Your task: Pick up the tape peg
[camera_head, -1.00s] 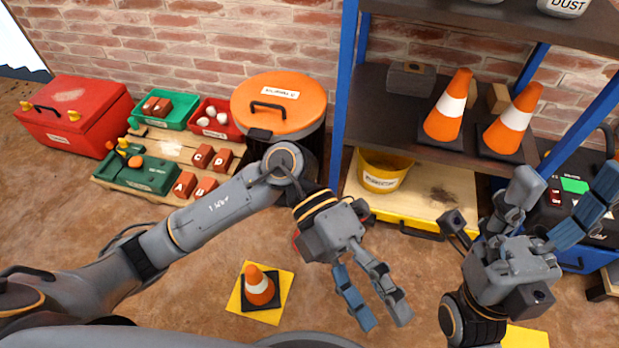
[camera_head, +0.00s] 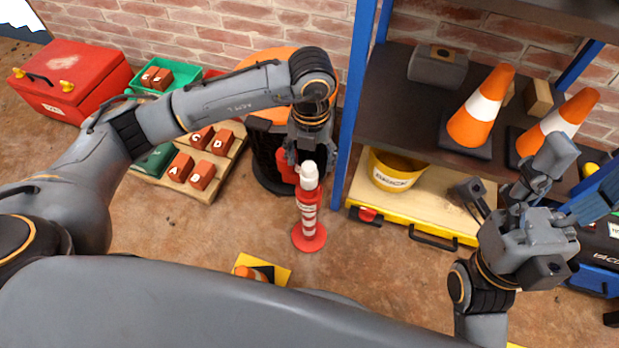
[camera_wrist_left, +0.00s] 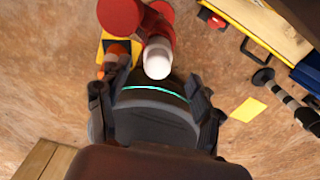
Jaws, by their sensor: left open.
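The tape peg (camera_head: 309,217) stands upright on the floor, a red and white striped post with a white top and round red base. In the left wrist view the peg (camera_wrist_left: 157,57) shows its white top just beyond my palm, between the lines of the fingers. My left gripper (camera_head: 302,156) points down at the top of the peg and is open; in the left wrist view its fingers (camera_wrist_left: 152,95) are spread wide. Whether it touches the peg cannot be told. My right gripper (camera_head: 570,178) is open and empty at the right, pointing up.
A small orange cone (camera_head: 252,273) stands on a yellow mat near the peg. A blue-posted shelf (camera_head: 420,115) with large cones is to the right. A lidded bin (camera_head: 270,165) stands behind my left gripper. Lettered red blocks (camera_head: 202,175) sit on a board at left.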

